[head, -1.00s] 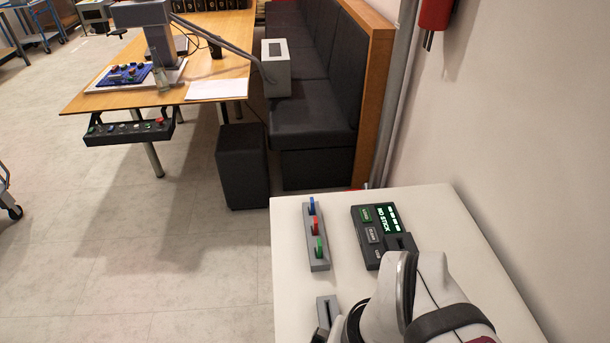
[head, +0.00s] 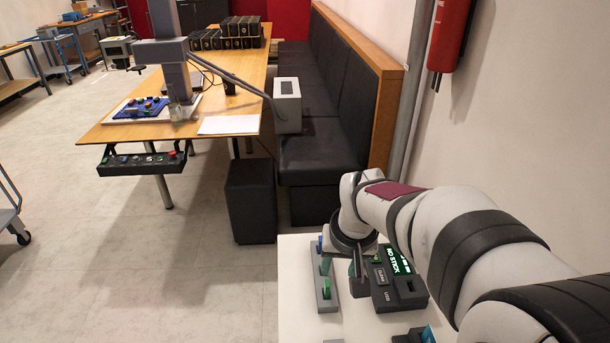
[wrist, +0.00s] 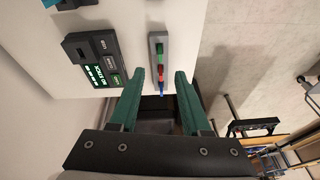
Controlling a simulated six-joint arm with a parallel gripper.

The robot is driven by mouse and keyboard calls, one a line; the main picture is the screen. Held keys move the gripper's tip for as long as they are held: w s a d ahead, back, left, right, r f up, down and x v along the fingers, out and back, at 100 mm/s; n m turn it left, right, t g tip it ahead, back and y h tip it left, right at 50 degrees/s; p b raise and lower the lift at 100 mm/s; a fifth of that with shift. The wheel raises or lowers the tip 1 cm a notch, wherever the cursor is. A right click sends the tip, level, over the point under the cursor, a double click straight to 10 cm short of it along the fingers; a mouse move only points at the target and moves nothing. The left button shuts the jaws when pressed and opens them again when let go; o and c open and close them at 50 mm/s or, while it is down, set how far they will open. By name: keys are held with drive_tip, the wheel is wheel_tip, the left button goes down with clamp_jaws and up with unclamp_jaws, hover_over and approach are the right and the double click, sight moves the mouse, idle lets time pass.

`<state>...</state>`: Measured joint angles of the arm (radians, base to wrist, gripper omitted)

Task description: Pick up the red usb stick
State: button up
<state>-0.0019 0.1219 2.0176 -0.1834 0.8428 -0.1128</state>
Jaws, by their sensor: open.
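The red usb stick (wrist: 160,70) stands in a narrow grey rack (wrist: 153,42) between a green stick (wrist: 160,49) and a blue stick (wrist: 162,90). My gripper (wrist: 160,73) is open, with its green fingers on either side of the rack's line in the wrist view. The red stick appears between the fingertips, and nothing is held. In the head view my gripper (head: 341,267) is over the rack (head: 326,303) and hides the red stick. The green stick (head: 326,288) shows in front, and a bit of the blue stick (head: 319,243) behind.
A dark control box (head: 400,291) with a lit "NO STICK" display stands right of the rack on the white table (head: 300,330). Other dark and teal items (head: 428,335) lie at the near edge. A wooden table (head: 110,133) and a black bench (head: 335,130) stand beyond.

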drive_tip(key=shift+n+t, duration=0.6)
drive_tip(key=shift+n, duration=0.1)
drive_tip(key=w+f, duration=1.2)
drive_tip(key=shift+w+d, duration=0.15)
drive_tip(key=shift+w, duration=0.1)
drive_tip(key=x, duration=0.6)
drive_tip(key=shift+w+a, duration=0.2)
drive_tip(key=shift+a, duration=0.1)
drive_tip(key=shift+r, duration=0.1)
clamp_jaws()
